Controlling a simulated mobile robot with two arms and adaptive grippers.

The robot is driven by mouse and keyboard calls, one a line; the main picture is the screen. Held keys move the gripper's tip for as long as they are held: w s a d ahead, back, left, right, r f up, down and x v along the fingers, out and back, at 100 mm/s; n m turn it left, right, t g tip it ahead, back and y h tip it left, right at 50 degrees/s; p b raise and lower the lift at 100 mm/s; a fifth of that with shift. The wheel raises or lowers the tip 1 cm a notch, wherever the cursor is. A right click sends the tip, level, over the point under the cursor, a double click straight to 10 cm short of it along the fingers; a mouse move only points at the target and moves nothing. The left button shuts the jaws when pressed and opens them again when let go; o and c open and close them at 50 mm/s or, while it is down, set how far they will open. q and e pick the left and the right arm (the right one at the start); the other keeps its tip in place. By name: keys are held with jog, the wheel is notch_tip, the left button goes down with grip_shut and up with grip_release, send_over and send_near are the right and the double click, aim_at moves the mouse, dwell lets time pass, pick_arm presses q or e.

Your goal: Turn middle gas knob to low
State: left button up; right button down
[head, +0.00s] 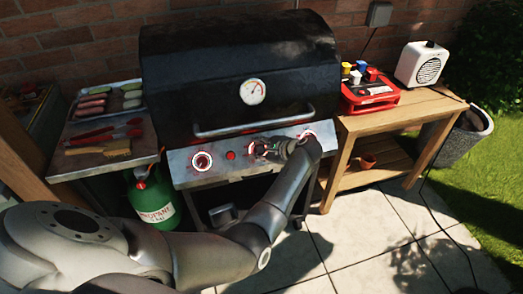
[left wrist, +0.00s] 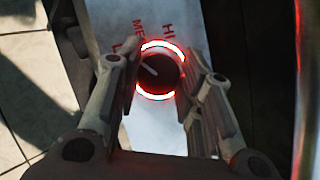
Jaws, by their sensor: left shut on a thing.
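In the left wrist view, the middle knob (left wrist: 158,74) is dark with a lit red-white ring. My left gripper's fingers (left wrist: 160,80) are shut on its two sides. The knob's white pointer line slants to the upper left of that picture. Red lettering, partly hidden by a finger, runs around the ring, with HI at the top.
The black grill lid (head: 235,75) is closed, with a handle (head: 253,124) just above the panel. A tray of food (head: 108,83) stands on the left side shelf. A green gas bottle (head: 152,200) stands below. A wooden table (head: 405,112) with a red caddy (head: 371,95) is at right.

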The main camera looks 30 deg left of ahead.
pick_arm(q)
jog(key=shift+s+f+n+h, duration=0.15)
jog(key=shift+n+h, duration=0.15)
jog(key=shift+n, duration=0.6)
jog(key=shift+g, duration=0.3)
jog(key=o, duration=1)
jog(key=shift+a, duration=0.1)
jog(key=v, duration=0.7)
jog(key=shift+d, duration=0.25)
